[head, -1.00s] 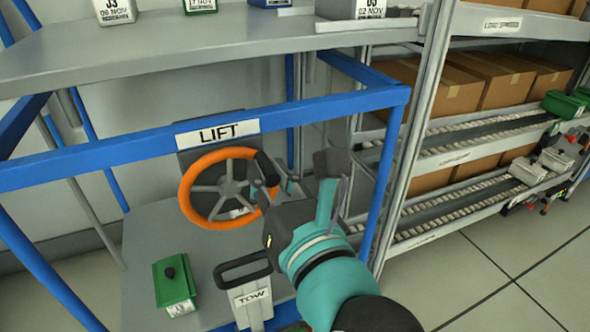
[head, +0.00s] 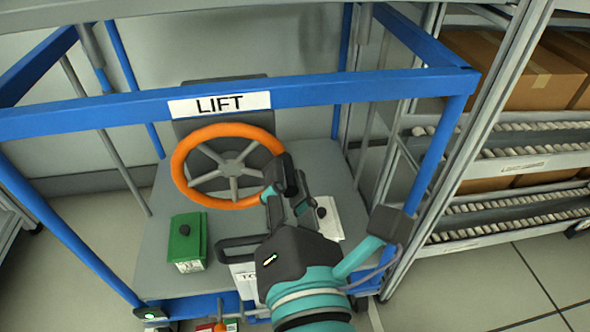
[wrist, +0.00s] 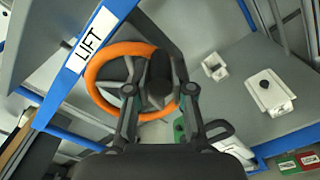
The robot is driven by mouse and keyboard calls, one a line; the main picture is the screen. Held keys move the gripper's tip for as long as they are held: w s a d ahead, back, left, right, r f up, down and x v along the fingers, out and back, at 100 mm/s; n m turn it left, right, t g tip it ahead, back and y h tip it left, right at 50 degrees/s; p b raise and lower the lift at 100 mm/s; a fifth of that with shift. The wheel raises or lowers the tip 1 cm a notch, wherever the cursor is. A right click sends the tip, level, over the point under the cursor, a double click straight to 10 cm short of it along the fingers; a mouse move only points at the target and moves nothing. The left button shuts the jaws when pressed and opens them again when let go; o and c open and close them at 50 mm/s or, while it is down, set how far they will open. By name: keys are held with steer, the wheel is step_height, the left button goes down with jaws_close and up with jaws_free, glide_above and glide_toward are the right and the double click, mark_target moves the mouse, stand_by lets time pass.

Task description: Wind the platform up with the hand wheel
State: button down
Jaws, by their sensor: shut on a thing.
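The orange hand wheel (head: 232,201) with grey spokes stands behind the blue frame bar with the LIFT label (head: 220,104). Its black knob (head: 285,170) is at the right side of the rim. My gripper (head: 281,190) is shut on this knob. In the wrist view the dark knob (wrist: 160,72) sits between the two fingers of my gripper (wrist: 160,92), in front of the wheel (wrist: 97,72). Part of the rim is hidden behind the fingers. A grey upper deck, likely the platform (head: 220,20), shows only as a strip at the top of the head view.
A green box (head: 187,242) and a whitish box (head: 328,218) sit on the lower grey deck (head: 160,225). A black tow handle (head: 236,243) is close to my gripper. Roller shelves with cartons (head: 525,70) stand at the right. The floor at lower right is clear.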

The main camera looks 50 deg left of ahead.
steer(key=shift+w+f+m, duration=0.1)
steer(key=shift+f+m, duration=0.15)
steer(key=shift+m, duration=0.15)
steer(key=c, duration=1)
jaws_free()
steer(key=shift+r, duration=0.1)
step_height(320, 180, up, 10)
steer(key=shift+f, duration=0.1)
